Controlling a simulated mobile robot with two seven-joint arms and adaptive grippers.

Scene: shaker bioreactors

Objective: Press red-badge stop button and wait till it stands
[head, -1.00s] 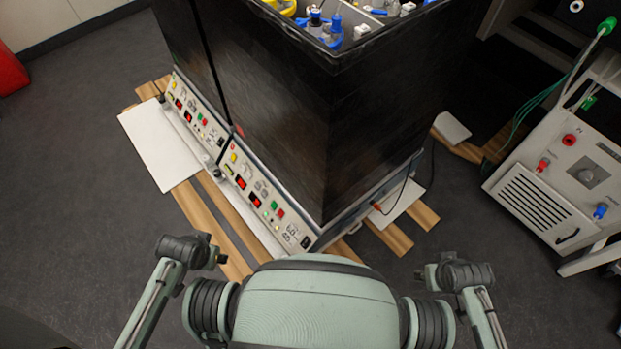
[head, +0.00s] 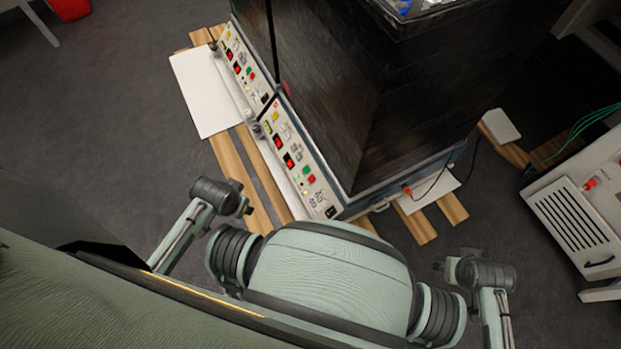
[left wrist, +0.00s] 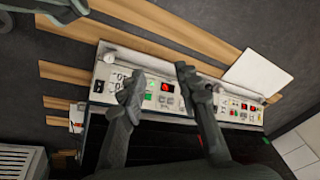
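Two shaker bioreactors stand side by side, with a near control panel (head: 297,155) and a far control panel (head: 245,65). The near panel has a green button (head: 306,170) and a red button (head: 311,179); the far one has a similar pair. A small red mark (head: 285,89) shows near the panels' joint; I cannot tell if it is a badge. My left gripper (head: 247,207) is left of the near panel, apparently above the floor. In the left wrist view its fingers (left wrist: 160,86) are spread and empty over the panels. My right gripper (head: 440,267) is right of my body, fingers unclear.
The black housing (head: 420,90) rises behind the panels. Wooden slats (head: 235,165) and a white board (head: 205,95) lie on the floor. A white device with a vent (head: 565,215) and green cables stands at the right. Open dark floor lies at the left.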

